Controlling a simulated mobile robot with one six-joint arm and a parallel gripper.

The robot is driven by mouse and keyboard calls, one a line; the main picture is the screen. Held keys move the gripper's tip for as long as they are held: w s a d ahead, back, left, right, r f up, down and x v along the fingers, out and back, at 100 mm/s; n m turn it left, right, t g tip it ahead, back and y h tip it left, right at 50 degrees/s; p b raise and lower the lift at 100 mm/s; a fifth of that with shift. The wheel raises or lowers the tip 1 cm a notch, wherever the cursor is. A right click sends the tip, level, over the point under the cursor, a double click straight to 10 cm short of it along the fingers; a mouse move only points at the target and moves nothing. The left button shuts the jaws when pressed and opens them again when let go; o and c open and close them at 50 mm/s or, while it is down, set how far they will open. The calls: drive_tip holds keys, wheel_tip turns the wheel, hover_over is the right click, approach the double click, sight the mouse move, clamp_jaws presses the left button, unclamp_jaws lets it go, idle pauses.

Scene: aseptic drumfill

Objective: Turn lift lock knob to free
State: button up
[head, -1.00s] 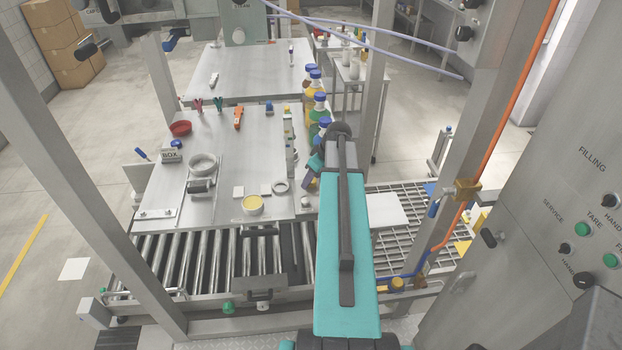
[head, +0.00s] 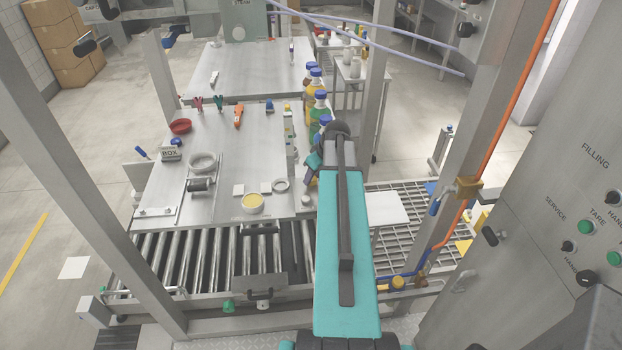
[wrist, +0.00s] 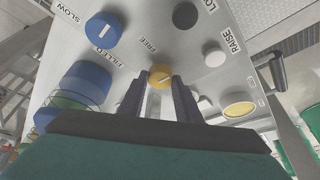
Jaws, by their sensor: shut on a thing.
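In the wrist view a grey control panel (wrist: 125,90) fills the middle. A small yellow knob (wrist: 160,73) with a pointer line sits just below the word FREE. The two dark fingers of my gripper (wrist: 158,82) stand on either side of this knob and are shut on it. A dark round knob (wrist: 185,15) lies above it, near a cut-off label starting LO.
A dark handle (wrist: 277,72) juts out at the right. A steel table (head: 225,150) and rollers (head: 200,258) lie left of my arm.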

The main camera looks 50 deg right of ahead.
drive_tip(key=m+b, duration=0.1)
drive_tip(key=m+h+b, duration=0.1)
drive_tip(key=m, duration=0.1)
drive_tip(key=shift+a+f, duration=0.15)
drive_tip(key=shift+a, duration=0.1)
drive_tip(key=m+h, duration=0.1)
drive_tip(key=m, duration=0.1)
drive_tip(key=m+g+h+b, duration=0.1)
drive_tip(key=m, duration=0.2)
drive_tip(key=shift+w+a, duration=0.1)
drive_tip(key=shift+w, duration=0.05)
drive_tip(key=m+b, duration=0.1)
drive_tip(key=m, duration=0.1)
drive_tip(key=m+g+h+b, duration=0.1)
drive_tip(key=m, duration=0.2)
drive_tip(key=shift+w+g, duration=0.15)
drive_tip(key=shift+g, duration=0.15)
drive_tip(key=shift+w+a+m+g+b, duration=0.1)
drive_tip(key=shift+m+g+b, duration=0.6)
drive_tip(key=shift+m, duration=1.2)
drive_tip(key=o, duration=1.1)
drive_tip(key=shift+c, duration=0.2)
drive_tip(key=shift+r+h, duration=0.3)
drive_tip(key=b+v, duration=0.2)
drive_tip(key=v, duration=1.1)
drive_tip(key=shift+r, duration=0.2)
